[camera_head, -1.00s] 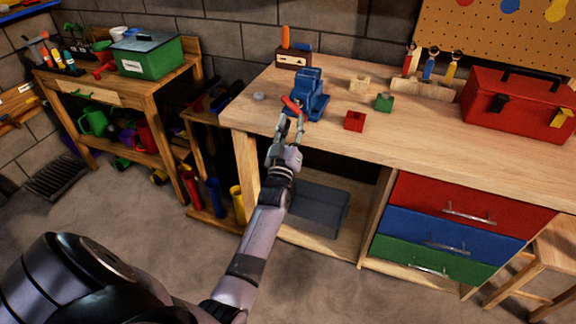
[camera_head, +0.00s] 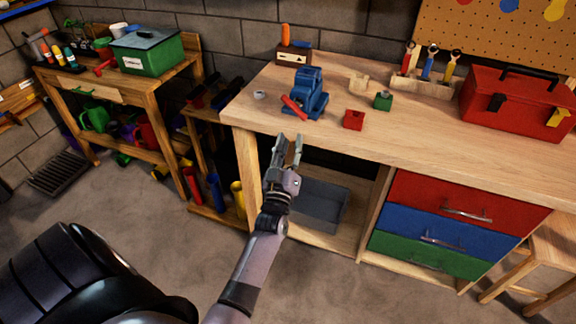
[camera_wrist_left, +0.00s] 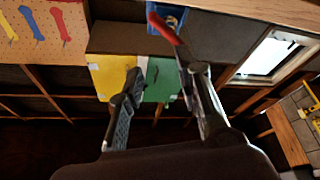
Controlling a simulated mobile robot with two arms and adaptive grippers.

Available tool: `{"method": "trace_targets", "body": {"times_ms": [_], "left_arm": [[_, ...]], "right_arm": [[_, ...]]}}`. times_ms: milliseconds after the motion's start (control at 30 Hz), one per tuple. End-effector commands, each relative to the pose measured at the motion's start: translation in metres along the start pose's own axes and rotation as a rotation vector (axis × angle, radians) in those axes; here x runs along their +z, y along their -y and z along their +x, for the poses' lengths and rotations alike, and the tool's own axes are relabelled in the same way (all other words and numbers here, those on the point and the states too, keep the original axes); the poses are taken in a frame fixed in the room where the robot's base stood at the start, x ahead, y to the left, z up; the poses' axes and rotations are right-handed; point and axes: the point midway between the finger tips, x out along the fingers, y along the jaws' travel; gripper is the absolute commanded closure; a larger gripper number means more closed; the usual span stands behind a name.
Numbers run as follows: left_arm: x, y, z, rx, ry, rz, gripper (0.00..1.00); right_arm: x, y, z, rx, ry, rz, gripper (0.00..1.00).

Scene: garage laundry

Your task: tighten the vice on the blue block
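The blue vice (camera_head: 312,90) stands near the left front edge of the workbench, with its red handle (camera_head: 294,108) slanting across its front. In the left wrist view the red handle (camera_wrist_left: 165,24) shows at the top, with a bit of the blue vice (camera_wrist_left: 176,12) behind it. I cannot tell a separate blue block from the blue vice body. My left gripper (camera_head: 288,144) is open and empty, in front of and below the bench edge, apart from the handle. The left wrist view shows its fingers (camera_wrist_left: 165,72) spread. My right gripper is not in view.
On the workbench (camera_head: 430,132) are a red block (camera_head: 353,120), a green block (camera_head: 382,101), a wooden block (camera_head: 359,83) and a red toolbox (camera_head: 518,103). A small grey ring (camera_head: 260,94) lies left of the vice. A grey bin (camera_head: 322,204) sits underneath.

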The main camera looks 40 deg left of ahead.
Motion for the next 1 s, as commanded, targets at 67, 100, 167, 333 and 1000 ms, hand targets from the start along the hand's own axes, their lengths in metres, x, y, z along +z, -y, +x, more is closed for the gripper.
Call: {"method": "trace_targets", "body": {"times_ms": [67,100,167,333,1000], "left_arm": [[-0.001,-0.001,-0.006,0.0,0.0,0.0,0.68],[-0.001,-0.002,-0.009,0.0,0.0,0.001,0.68],[-0.002,-0.002,-0.013,0.0,-0.001,0.0,0.68],[-0.001,-0.004,-0.025,0.0,0.0,0.0,0.68],[-0.002,-0.01,-0.068,0.0,-0.001,0.0,0.68]], "right_arm": [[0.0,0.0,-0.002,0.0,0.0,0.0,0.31],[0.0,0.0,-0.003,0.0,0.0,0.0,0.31],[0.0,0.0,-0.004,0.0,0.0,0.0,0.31],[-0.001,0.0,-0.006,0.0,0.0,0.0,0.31],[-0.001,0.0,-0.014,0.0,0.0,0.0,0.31]]}}
